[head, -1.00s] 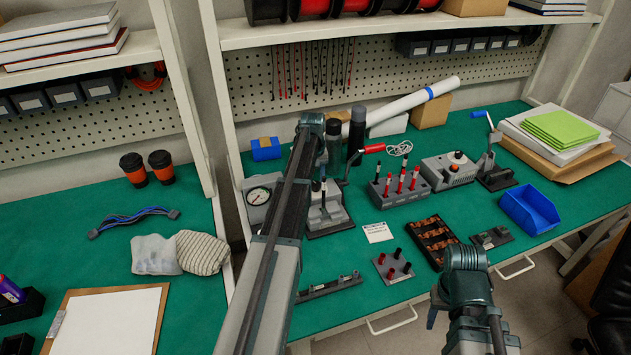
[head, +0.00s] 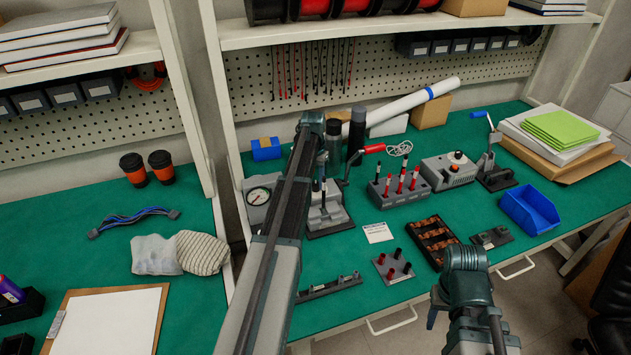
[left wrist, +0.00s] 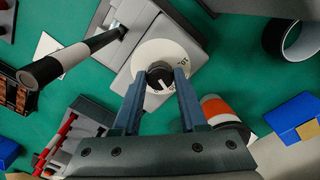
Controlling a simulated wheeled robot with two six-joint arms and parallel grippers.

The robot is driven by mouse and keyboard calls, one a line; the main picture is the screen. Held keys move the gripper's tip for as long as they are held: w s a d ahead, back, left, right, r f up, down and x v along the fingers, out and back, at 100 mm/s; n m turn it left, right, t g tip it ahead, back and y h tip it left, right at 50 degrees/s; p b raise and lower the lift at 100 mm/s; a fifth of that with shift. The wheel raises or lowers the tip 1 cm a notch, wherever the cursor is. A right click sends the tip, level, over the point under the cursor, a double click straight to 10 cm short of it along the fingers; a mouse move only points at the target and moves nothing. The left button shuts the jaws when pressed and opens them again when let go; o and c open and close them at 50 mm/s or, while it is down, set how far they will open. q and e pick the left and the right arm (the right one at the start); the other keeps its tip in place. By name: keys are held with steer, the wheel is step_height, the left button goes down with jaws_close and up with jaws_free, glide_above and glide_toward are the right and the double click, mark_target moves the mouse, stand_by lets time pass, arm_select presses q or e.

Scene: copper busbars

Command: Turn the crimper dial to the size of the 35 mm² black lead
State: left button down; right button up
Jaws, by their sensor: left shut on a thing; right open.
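The grey crimper (head: 336,217) stands at the back of the green bench, partly behind my left arm in the head view. My left gripper (left wrist: 160,82) is shut on the dark dial knob (left wrist: 158,72), which has a white pointer line. A black rod with a white band (left wrist: 74,62) stands in the crimper. Black and red leads (head: 388,184) stand in a grey rack (head: 411,197). My right gripper (head: 436,308) is open and empty near the bench's front edge.
A gauge (head: 259,196) is left of the crimper, and dark cylinders (head: 333,142) stand behind it. A white card (head: 377,233), a busbar tray (head: 456,237) and a small post block (head: 381,275) lie in front. A blue bin (head: 530,211) is at the right.

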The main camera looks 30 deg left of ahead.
mark_target(314, 183)
stand_by(0.5)
arm_select(q)
steer(key=shift+c, duration=2.2)
jaws_free()
steer(key=shift+r, duration=0.15)
step_height(314, 183, up, 14)
steer(key=p, duration=1.4)
steer(key=shift+a+f, duration=0.2)
steer(key=shift+a, duration=0.05)
